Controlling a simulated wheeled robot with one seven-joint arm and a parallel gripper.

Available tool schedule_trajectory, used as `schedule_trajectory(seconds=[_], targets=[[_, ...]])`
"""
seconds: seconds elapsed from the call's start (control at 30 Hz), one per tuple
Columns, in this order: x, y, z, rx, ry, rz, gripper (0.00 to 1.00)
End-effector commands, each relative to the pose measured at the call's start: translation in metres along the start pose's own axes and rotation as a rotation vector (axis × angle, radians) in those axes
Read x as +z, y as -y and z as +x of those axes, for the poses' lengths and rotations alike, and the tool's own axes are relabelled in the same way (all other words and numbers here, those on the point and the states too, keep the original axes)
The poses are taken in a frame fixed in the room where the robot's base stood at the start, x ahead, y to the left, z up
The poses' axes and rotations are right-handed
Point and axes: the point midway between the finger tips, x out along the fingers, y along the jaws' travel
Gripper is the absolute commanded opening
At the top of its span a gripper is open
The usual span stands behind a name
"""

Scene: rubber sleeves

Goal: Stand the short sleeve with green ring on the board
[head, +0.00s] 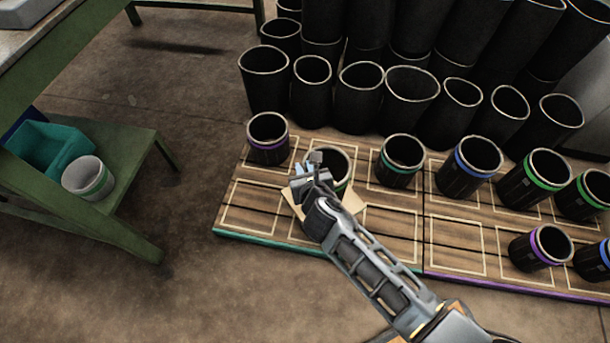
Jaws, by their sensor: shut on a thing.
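My gripper (316,160) is shut on the near left wall of a short black sleeve (335,160). A little green ring shows on the sleeve's right side. The sleeve is upright over the left half of the wooden board (392,243), in the back row between a purple-ringed sleeve (268,138) and a teal-ringed sleeve (400,161). My gripper and arm hide its lower part, so I cannot tell whether its base touches the board. A tan flat piece (352,201) shows beneath it.
Tall black sleeves (410,97) stand packed behind the board. The front left cells are empty. At left, a green shelf (103,220) holds a pale green-banded cup (88,177) and a teal bin (45,150).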

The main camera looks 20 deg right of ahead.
Motion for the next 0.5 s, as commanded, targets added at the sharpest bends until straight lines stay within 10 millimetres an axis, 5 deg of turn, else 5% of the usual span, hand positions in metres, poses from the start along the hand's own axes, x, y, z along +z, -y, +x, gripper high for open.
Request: schedule_trajectory(seconds=[0.1,0.5], targets=[[-0.0162,-0.0015,0.0101,0.000,0.001,0.000,0.00],[-0.0187,-0.0014,0.0116,0.000,0.002,0.000,0.00]])
